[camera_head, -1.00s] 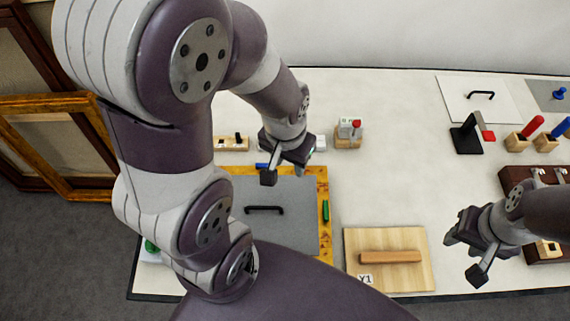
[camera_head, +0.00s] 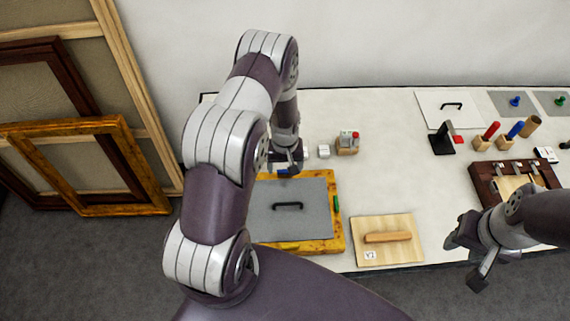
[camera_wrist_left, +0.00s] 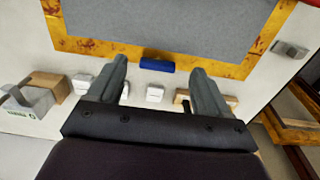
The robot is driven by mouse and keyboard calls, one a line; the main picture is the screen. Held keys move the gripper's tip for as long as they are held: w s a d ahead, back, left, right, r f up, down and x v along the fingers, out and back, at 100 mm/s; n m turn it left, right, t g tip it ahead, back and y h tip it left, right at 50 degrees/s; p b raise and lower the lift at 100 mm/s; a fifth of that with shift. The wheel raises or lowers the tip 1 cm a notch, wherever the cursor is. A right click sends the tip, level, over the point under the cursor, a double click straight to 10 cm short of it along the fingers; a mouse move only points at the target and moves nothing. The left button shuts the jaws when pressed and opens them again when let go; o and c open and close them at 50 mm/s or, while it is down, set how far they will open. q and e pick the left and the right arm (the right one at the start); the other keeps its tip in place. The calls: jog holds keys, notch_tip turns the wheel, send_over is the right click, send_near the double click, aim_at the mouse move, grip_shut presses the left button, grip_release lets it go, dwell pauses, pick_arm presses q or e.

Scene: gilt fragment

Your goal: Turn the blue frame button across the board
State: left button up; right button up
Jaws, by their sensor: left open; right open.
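The blue button (camera_wrist_left: 157,65) lies lengthwise along the gilt frame's bar (camera_wrist_left: 100,48), beside the edge of the grey board (camera_wrist_left: 180,25). In the head view the frame (camera_head: 328,244) lies flat on the table, its grey board (camera_head: 300,225) carrying a black handle. My left gripper (camera_head: 286,160) is over the frame's far bar and partly hides the blue button there. In the left wrist view its open fingers (camera_wrist_left: 158,66) appear on either side of the button; I cannot tell the height gap. My right gripper (camera_head: 468,258) is open and empty at the table's front right.
A green button (camera_head: 336,203) sits on the frame's right bar. A wooden board with a handle (camera_head: 388,251) lies right of the frame. Picture frames (camera_head: 110,195) lean at left.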

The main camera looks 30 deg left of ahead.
aim_at(285, 171)
pick_arm(q)
jog(key=f, duration=0.1)
jog(key=w+f, duration=0.1)
jog(key=f, duration=0.1)
jog(key=shift+w+a+f, duration=0.3)
jog(key=shift+w+a, duration=0.05)
jog(key=shift+w, duration=0.05)
jog(key=shift+s+d+r, duration=0.15)
jog(key=shift+s+r, duration=0.1)
jog(key=shift+s, duration=0.2)
jog(key=shift+c, duration=0.4)
jog(key=shift+s, duration=0.1)
jog(key=c, duration=1)
jog(key=shift+o, duration=0.2)
jog(key=shift+w, duration=0.2)
pick_arm(e)
jog(key=shift+w+a+r, duration=0.2)
jog(key=shift+w+r, duration=0.05)
jog(key=shift+w, duration=0.4)
